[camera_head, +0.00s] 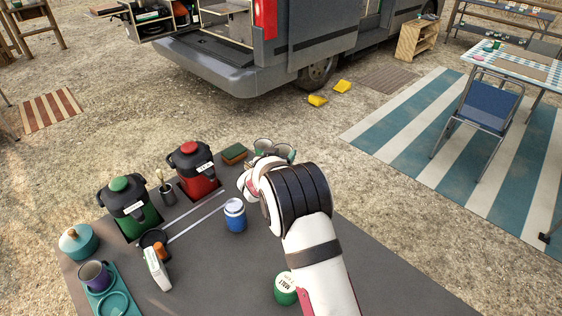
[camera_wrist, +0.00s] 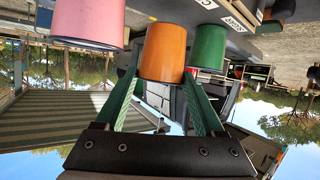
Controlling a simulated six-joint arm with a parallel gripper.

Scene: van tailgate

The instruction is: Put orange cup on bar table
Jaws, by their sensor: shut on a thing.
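An orange cup (camera_wrist: 163,52) sits between the two green fingers of my gripper (camera_wrist: 160,80) in the wrist view, which appears upside down. The fingers are shut on it. A pink cup (camera_wrist: 88,22) is on one side of it and a green cup (camera_wrist: 208,46) on the other. In the head view my wrist hides the fingertips and the orange cup at the far edge of the dark grey table (camera_head: 200,280). Cup rims (camera_head: 282,152) show just beyond my wrist. I cannot tell whether the orange cup touches the table.
On the grey table stand a green dispenser (camera_head: 131,205), a red dispenser (camera_head: 194,168), a blue jar (camera_head: 235,215), a green tin (camera_head: 286,288), a sponge (camera_head: 234,153) and a tray with a mug (camera_head: 94,277). A table (camera_head: 520,66) and blue chair (camera_head: 488,106) stand far right.

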